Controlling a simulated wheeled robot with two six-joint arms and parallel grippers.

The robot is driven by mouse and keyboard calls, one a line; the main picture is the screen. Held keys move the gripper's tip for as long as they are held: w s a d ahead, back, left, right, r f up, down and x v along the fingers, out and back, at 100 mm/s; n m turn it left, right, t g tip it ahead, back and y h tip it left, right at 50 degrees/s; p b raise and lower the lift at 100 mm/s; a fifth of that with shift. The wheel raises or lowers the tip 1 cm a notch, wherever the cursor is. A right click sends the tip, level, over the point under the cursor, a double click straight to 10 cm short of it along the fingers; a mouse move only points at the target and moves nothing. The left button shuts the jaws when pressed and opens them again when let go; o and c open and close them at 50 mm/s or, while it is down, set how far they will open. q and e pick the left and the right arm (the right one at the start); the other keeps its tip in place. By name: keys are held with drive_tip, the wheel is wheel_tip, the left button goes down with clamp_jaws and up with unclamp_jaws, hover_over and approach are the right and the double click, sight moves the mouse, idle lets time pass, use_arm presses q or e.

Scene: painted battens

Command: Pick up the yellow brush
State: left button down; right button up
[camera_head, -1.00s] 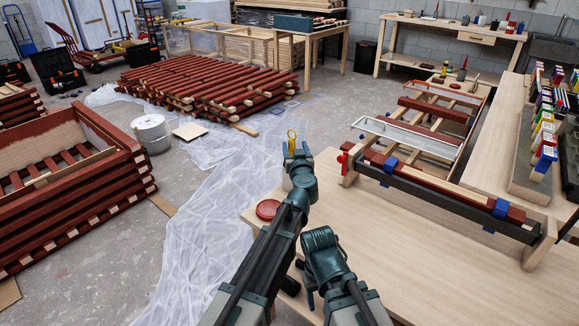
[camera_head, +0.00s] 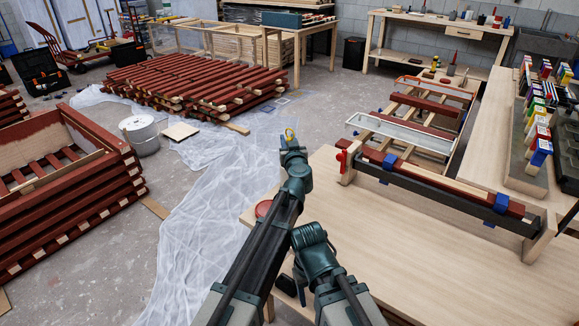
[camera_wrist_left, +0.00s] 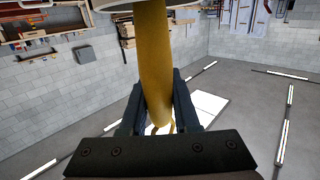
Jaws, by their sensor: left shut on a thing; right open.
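In the head view only a small yellow part shows past the fingertips. In the left wrist view its long yellow handle (camera_wrist_left: 154,62) stands between the two dark fingers of the left gripper (camera_wrist_left: 157,110), which are shut on it. The brush's far end is cut off by the top of that view. My right gripper (camera_head: 301,288) is lower and nearer, open, its fingers partly hidden by its own wrist.
The near table (camera_head: 400,255) has a red round lid (camera_head: 263,208) at its left edge and a clamped batten frame (camera_head: 430,192) at its right. Stacked red battens (camera_head: 65,190) are at left.

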use_arm(q)
drive_tip(key=shift+r, duration=0.2)
use_arm(e)
drive_tip(key=shift+r, duration=0.15)
use_arm(q)
wheel_tip(320, 180, up, 18)
drive_tip(key=p, duration=1.8)
drive_tip(key=shift+f, duration=0.15)
use_arm(e)
wheel_tip(320, 180, up, 18)
